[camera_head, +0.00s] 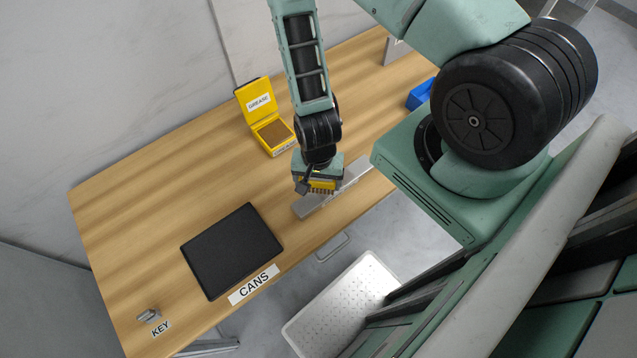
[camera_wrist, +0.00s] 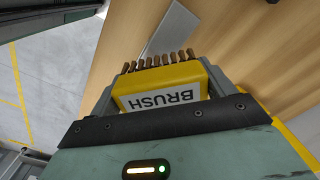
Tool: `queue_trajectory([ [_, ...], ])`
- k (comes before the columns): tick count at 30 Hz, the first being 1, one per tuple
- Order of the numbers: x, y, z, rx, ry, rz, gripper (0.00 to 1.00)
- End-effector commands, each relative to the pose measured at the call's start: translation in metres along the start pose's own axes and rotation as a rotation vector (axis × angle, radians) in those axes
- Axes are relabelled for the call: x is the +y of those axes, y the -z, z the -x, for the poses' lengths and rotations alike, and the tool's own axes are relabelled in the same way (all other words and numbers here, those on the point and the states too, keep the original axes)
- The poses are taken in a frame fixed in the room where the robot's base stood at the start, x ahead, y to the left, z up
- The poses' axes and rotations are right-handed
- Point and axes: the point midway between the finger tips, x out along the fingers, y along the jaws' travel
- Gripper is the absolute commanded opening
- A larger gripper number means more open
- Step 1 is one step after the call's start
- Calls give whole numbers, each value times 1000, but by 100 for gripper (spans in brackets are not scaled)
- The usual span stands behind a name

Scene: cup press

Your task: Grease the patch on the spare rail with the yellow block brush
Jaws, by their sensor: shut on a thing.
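My gripper (camera_head: 317,181) is shut on the yellow block brush (camera_head: 323,186) at the table's front half. In the wrist view the brush (camera_wrist: 160,82) shows a BRUSH label and a row of brown bristles, pointing away from my palm. The spare rail (camera_head: 310,205) is a flat light grey bar along the front edge of the table, running under and beside the brush. It also shows in the wrist view (camera_wrist: 171,33), beyond the bristles. Whether the bristles touch the rail, I cannot tell. I cannot make out a patch; my gripper and the brush hide part of the rail.
An open yellow GREASE box (camera_head: 273,134) stands behind my gripper. A black mat (camera_head: 231,250) with a CANS label (camera_head: 254,284) lies front left. A small grey piece (camera_head: 149,315) sits by the KEY label. A blue bin (camera_head: 420,94) is at the right.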

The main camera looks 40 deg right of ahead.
Motion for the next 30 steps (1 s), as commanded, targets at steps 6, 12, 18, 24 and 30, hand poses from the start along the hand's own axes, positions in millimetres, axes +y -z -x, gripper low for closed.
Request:
queue_trajectory([
  [6, -2, 7, 22, 1, 1, 1, 60],
  [12, -3, 10, 27, 1, 1, 1, 60],
  [18, -3, 9, 26, 1, 0, 1, 60],
  [24, -3, 9, 26, 1, 0, 1, 60],
  [30, -3, 9, 26, 1, 0, 1, 60],
])
